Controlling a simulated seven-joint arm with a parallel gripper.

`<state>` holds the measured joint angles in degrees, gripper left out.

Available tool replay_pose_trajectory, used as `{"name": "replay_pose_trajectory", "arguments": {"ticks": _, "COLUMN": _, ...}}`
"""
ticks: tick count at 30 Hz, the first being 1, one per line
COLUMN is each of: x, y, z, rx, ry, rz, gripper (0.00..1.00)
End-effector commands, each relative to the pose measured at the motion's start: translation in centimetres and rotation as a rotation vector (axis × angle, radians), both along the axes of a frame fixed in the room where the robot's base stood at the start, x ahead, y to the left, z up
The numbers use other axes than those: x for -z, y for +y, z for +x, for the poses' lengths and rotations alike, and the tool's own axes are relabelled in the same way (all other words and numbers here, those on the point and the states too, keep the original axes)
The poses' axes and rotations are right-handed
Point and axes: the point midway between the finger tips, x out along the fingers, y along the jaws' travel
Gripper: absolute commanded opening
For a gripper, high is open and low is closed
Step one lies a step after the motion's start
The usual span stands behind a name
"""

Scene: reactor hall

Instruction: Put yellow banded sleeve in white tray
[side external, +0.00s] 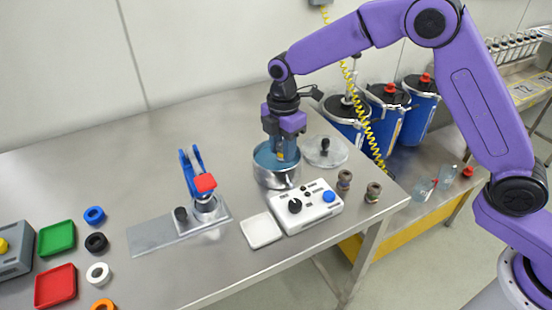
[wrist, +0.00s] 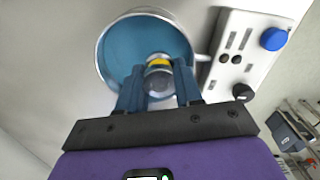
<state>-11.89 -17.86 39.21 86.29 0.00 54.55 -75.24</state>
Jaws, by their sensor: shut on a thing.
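The yellow banded sleeve (wrist: 158,80) is a grey metallic piece with a yellow band, seen between my fingers in the wrist view. My gripper (side external: 281,152) is shut on it, with the fingers pointing down into the mouth of a round steel pot (side external: 277,180). The pot has a blue interior (wrist: 120,55). In the side view the fingers and pot wall mostly hide the sleeve, and I cannot tell whether it touches the pot's bottom. The white tray (side external: 261,231) is a small square, empty, lying in front of the pot near the table's front edge.
A white control box (side external: 306,207) with knobs stands between pot and table edge, right beside the tray. A clear lid (side external: 325,151) lies behind the pot. A blue-handled clamp fixture (side external: 200,185) stands left.

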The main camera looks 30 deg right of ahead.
Motion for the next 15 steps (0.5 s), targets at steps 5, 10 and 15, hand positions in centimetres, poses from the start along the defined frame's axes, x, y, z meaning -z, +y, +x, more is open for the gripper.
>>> {"name": "replay_pose_trajectory", "arguments": {"ticks": 5, "x": 1.0, "y": 0.4, "z": 0.8, "rx": -0.001, "ry": -0.001, "rz": 0.0, "gripper": 0.02}}
{"name": "replay_pose_trajectory", "arguments": {"ticks": 10, "x": 2.4, "y": 0.9, "z": 1.7, "rx": -0.001, "ry": 0.0, "rz": 0.0, "gripper": 0.02}}
{"name": "replay_pose_trajectory", "arguments": {"ticks": 15, "x": 4.5, "y": 0.8, "z": 1.7, "rx": -0.001, "ry": 0.001, "rz": 0.0, "gripper": 0.02}}
